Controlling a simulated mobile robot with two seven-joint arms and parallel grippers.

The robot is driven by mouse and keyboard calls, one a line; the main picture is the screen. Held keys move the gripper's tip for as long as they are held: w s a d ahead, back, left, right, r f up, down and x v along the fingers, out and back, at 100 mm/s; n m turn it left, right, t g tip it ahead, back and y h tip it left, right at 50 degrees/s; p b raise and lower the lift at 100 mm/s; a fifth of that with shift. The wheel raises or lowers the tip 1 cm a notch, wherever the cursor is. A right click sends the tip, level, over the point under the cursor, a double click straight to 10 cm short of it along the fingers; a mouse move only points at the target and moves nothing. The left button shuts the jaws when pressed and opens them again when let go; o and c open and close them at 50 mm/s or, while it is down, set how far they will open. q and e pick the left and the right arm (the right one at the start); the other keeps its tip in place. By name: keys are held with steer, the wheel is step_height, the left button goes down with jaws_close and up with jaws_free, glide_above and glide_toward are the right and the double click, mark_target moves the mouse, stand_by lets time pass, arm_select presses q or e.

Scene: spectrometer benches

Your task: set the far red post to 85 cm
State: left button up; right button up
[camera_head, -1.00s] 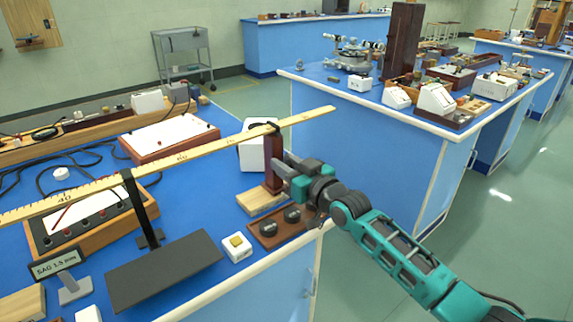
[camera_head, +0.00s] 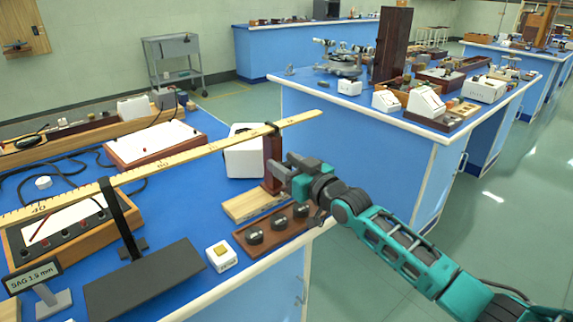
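The far red post (camera_head: 272,168) is a dark red upright standing near the right end of a long yellow graduated beam (camera_head: 190,155), with a black clip at its top on the beam. My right gripper (camera_head: 284,177) is at the post's right side and appears shut on it; the far finger is hidden. The graduation beside the post is too small to read; "40" shows near the beam's left end. A small display (camera_head: 35,277) reads "SAG 3.9 mm". My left gripper is not in view.
A wooden block (camera_head: 240,209) and a brown tray of round dark weights (camera_head: 250,250) lie in front of the post. A white box (camera_head: 243,160) stands behind it. A black stand (camera_head: 112,207) meets the beam at left. A second bench (camera_head: 400,128) stands beyond an aisle.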

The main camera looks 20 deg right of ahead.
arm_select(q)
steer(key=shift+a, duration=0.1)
arm_select(e)
steer(key=shift+s+d, duration=0.2)
steer(key=shift+s, duration=0.25)
arm_select(q)
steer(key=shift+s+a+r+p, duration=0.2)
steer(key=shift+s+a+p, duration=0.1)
steer(key=shift+p, duration=0.55)
arm_select(e)
steer(key=v, duration=1.2)
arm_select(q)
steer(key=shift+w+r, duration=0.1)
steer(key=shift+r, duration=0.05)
arm_select(e)
steer(key=shift+a, duration=0.1)
